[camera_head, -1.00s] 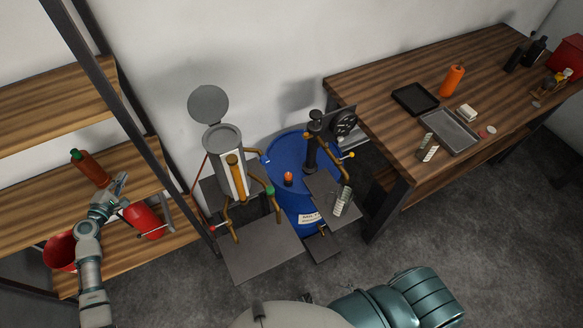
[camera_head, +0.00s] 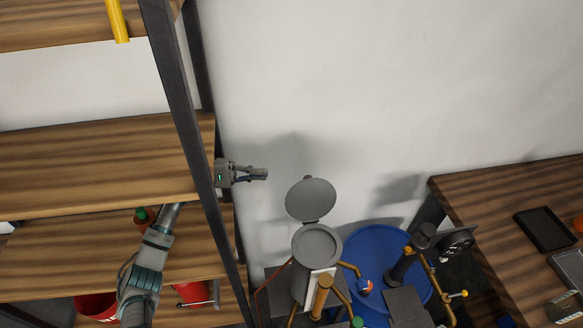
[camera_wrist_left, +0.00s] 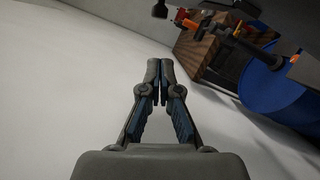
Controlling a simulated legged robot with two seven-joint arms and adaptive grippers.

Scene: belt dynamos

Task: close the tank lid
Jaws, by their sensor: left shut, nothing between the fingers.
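The grey tank (camera_head: 313,268) is an upright cylinder at the lower middle of the head view. Its round grey lid (camera_head: 311,199) stands open, tipped up behind the tank's top and hinged at the rear. My left gripper (camera_head: 266,174) is shut and empty, up and to the left of the lid, in front of the white wall and apart from the lid. My left arm passes behind the dark shelf post. The left wrist view shows the shut fingers (camera_wrist_left: 159,70) with the tank and lid not clearly visible. My right gripper is out of view.
The dark shelf post (camera_head: 187,130) crosses in front of my left arm. Wooden shelves (camera_head: 90,165) fill the left. A blue drum (camera_head: 375,250) with pipework stands right of the tank. A wooden table (camera_head: 475,215) stands at far right. The wall area above the lid is free.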

